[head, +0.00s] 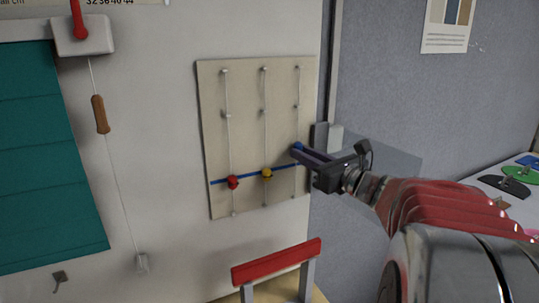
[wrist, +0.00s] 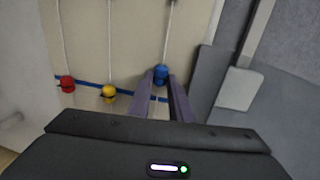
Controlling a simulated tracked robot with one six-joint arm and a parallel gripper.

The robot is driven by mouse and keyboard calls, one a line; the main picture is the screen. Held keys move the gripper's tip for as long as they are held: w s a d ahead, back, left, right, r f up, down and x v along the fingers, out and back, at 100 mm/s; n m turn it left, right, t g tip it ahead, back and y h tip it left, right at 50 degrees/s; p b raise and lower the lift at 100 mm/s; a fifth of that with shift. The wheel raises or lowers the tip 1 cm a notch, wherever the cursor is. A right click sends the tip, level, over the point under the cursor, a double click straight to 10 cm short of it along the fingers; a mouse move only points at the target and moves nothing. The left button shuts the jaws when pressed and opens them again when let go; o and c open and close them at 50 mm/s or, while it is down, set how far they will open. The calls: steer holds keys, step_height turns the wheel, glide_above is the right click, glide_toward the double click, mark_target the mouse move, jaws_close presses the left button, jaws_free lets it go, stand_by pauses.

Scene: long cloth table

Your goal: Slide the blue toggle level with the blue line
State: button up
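The blue toggle (head: 298,147) sits on the right-hand cord of a beige board (head: 246,88). The blue line (head: 250,175) crosses the board, rising to the right in the head view; the toggle is a little above it. My gripper (head: 301,152) reaches in from the right. In the wrist view, the blue toggle (wrist: 161,74) fills the gap between my fingertips (wrist: 161,82), which look shut on it. The blue line (wrist: 87,83) passes below the toggle there. My fingers partly hide the line's right end.
A red toggle (head: 233,182) and a yellow toggle (head: 267,174) sit on the other cords, at the blue line. A red-backed chair (head: 277,262) stands below the board. A teal blind (head: 45,160) and a cord with a wooden handle (head: 100,114) hang at left.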

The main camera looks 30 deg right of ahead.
mark_target(293, 167)
jaws_close()
steer(key=shift+f, duration=0.1)
step_height(293, 167, down, 5)
steer(key=shift+f, duration=0.2)
stand_by(0.3)
steer(key=o, duration=0.5)
jaws_free()
steer(key=shift+o, duration=0.2)
